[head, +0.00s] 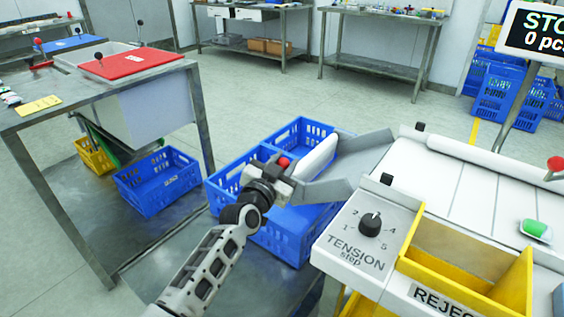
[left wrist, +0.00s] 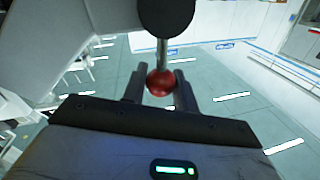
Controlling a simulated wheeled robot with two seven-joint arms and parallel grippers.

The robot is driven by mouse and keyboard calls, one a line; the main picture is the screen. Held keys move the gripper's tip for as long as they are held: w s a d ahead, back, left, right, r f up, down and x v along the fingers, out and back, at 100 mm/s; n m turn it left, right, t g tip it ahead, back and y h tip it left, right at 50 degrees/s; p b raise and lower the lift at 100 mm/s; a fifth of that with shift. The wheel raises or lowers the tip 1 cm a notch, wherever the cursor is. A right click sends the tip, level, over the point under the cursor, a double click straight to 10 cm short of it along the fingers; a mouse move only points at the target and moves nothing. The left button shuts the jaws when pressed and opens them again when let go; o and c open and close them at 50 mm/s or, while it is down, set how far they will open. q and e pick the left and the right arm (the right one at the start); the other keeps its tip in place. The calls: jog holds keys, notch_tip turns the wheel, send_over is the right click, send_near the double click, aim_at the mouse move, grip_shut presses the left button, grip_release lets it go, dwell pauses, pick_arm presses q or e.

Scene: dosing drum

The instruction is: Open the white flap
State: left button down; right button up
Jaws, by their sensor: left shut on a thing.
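The white flap (head: 318,157) stands tilted at the end of the grey metal chute (head: 345,178), above the blue crates. A red ball knob (head: 284,162) is at its left side. My left gripper (head: 281,169) is at this knob. In the left wrist view the red knob (left wrist: 160,82), on a thin metal rod, sits between the two dark fingers of my left gripper (left wrist: 160,90), which is shut on it. The fingers partly hide the knob's sides. My right gripper is not in view.
A divided blue crate (head: 268,228) stands under the chute. The machine with the TENSION dial (head: 370,224) and yellow reject bin (head: 455,245) is on the right.

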pick_arm(q)
jog(key=shift+s+d+f+m+t+h+b, duration=0.15)
jog(key=shift+s+d+f+m, duration=0.25)
jog(key=shift+m, duration=0.65)
jog(key=shift+s+d+f+m+t+h+b, duration=0.2)
jog(key=shift+d+m, duration=0.3)
jog(key=shift+m, duration=0.5)
jog(key=shift+s+d+f+m+g+h+b, duration=0.15)
jog(key=shift+s+d+m, duration=0.25)
jog(key=shift+m, duration=0.65)
jog(key=shift+d, duration=0.1)
jog(key=c, duration=1.1)
grip_release()
jog(key=shift+r, duration=0.1)
jog(key=p+v, duration=0.1)
jog(key=v, duration=1.5)
jog(key=shift+d+f+p, duration=0.1)
jog(key=shift+f+p, duration=0.1)
jog(key=shift+p, duration=0.15)
